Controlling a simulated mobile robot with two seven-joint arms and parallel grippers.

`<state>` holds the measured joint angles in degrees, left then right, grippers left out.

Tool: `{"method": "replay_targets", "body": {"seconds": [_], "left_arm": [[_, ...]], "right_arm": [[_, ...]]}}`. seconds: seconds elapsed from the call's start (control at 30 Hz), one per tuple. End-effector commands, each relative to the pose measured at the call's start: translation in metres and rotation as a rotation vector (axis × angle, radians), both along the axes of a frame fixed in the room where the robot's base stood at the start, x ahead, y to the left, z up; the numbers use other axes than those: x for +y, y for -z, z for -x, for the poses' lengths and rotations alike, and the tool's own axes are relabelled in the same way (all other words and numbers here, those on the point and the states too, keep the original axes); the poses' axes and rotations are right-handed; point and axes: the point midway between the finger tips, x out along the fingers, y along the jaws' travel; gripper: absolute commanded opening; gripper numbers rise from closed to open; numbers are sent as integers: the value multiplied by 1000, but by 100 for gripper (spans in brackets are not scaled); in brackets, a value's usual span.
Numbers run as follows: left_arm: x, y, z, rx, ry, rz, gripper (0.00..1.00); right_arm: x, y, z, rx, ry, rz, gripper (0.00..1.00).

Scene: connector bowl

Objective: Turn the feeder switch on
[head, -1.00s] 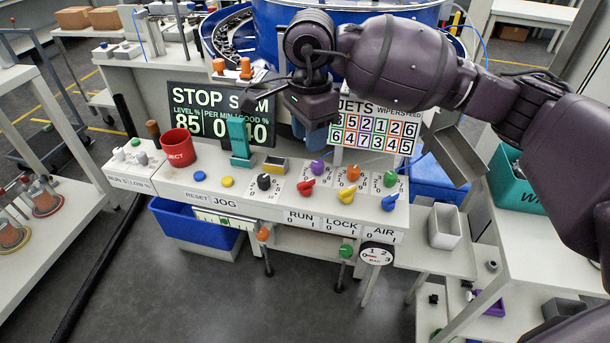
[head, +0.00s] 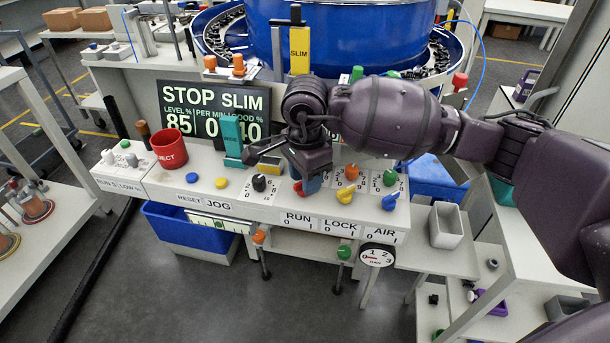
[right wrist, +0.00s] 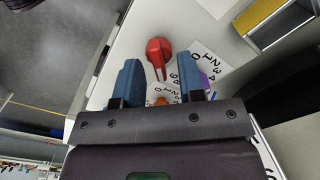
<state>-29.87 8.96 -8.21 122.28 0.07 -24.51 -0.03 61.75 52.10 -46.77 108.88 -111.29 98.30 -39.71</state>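The sloped console carries a red lever switch (right wrist: 158,52) above the RUN label, a yellow lever (head: 345,196) above LOCK and a blue lever (head: 390,202) above AIR. No label in view reads "feeder". My right gripper (head: 308,182) is low over the RUN position and mostly hides the red lever in the head view. In the right wrist view my right gripper (right wrist: 158,78) is open, its two blue fingers apart and empty. The red lever lies just beyond the fingertips, between their lines; I cannot tell whether they touch it. My left gripper is out of view.
Close by are an orange knob (head: 351,173), a green knob (head: 390,178), a black knob (head: 260,183) and a purple knob (right wrist: 207,84). A teal block (head: 232,140) and red cup (head: 168,148) stand left. The STOP SLIM display (head: 185,100) rises behind.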

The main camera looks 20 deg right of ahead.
Motion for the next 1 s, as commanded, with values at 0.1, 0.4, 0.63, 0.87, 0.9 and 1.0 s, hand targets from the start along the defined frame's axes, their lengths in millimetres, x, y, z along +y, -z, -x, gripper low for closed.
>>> {"method": "replay_targets", "body": {"seconds": [0.1,0.4,0.63,0.87,0.9,1.0], "left_arm": [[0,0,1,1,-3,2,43],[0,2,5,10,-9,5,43],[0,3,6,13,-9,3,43],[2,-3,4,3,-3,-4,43],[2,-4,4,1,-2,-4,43],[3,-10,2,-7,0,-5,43]], "right_arm": [[0,0,0,-1,0,0,36],[0,0,0,0,0,0,6],[0,0,0,0,2,0,0],[0,-2,0,-2,51,0,0],[0,-3,1,-2,68,1,0],[0,-4,1,-4,126,-1,0]]}}
